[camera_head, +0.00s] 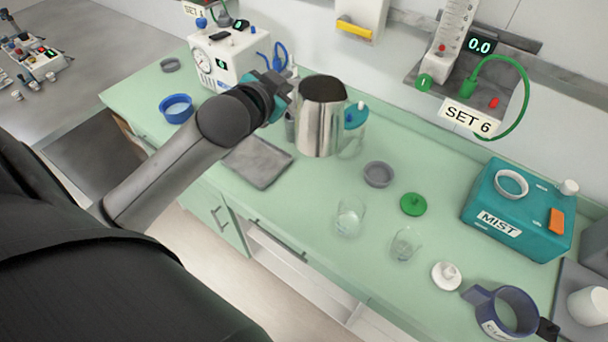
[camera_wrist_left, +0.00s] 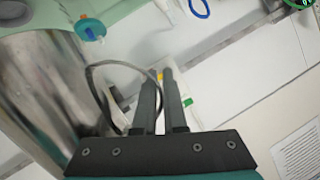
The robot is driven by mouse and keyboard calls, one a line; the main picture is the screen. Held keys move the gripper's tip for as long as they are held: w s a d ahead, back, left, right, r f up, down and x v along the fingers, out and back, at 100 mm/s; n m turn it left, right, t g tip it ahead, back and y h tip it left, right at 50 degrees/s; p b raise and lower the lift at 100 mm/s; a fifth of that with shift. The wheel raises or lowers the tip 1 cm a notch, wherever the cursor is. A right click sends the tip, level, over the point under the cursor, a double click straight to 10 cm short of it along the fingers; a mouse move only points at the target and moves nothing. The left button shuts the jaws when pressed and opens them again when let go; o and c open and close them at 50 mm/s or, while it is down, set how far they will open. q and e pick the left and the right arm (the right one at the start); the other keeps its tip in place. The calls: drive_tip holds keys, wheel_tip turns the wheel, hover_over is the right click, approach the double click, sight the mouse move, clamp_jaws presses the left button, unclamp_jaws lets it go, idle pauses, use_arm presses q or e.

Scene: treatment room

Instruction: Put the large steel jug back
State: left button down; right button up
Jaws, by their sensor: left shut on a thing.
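The large steel jug (camera_head: 320,125) is upright over the green counter (camera_head: 310,190), with its open top dark inside. My left gripper (camera_head: 277,92) is at the jug's left side, shut on its handle. In the left wrist view the jug's shiny wall (camera_wrist_left: 45,90) fills the left side. The thin dark handle loop (camera_wrist_left: 97,72) runs to the closed fingers (camera_wrist_left: 160,95). I cannot tell whether the jug's base touches the counter. My right gripper is not in view.
A clear jar with a teal lid (camera_head: 355,116) stands close at the jug's right. A grey tray (camera_head: 257,164) lies in front of it to the left. A grey dish (camera_head: 378,174), two glasses (camera_head: 350,217) and a green lid (camera_head: 413,204) occupy the counter toward the teal MIST box (camera_head: 485,190).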

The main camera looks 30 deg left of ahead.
use_arm(q)
drive_tip(key=shift+s+d+f+b, duration=0.1)
drive_tip(key=shift+f+b, duration=2.5)
drive_tip(key=shift+f, duration=7.25)
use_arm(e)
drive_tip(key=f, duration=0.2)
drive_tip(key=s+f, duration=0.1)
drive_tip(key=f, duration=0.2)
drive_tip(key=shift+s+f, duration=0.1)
use_arm(q)
drive_tip(key=c, duration=1)
unclamp_jaws()
drive_tip(key=shift+f, duration=0.1)
drive_tip(key=p+v, duration=0.1)
drive_tip(key=v, duration=1.1)
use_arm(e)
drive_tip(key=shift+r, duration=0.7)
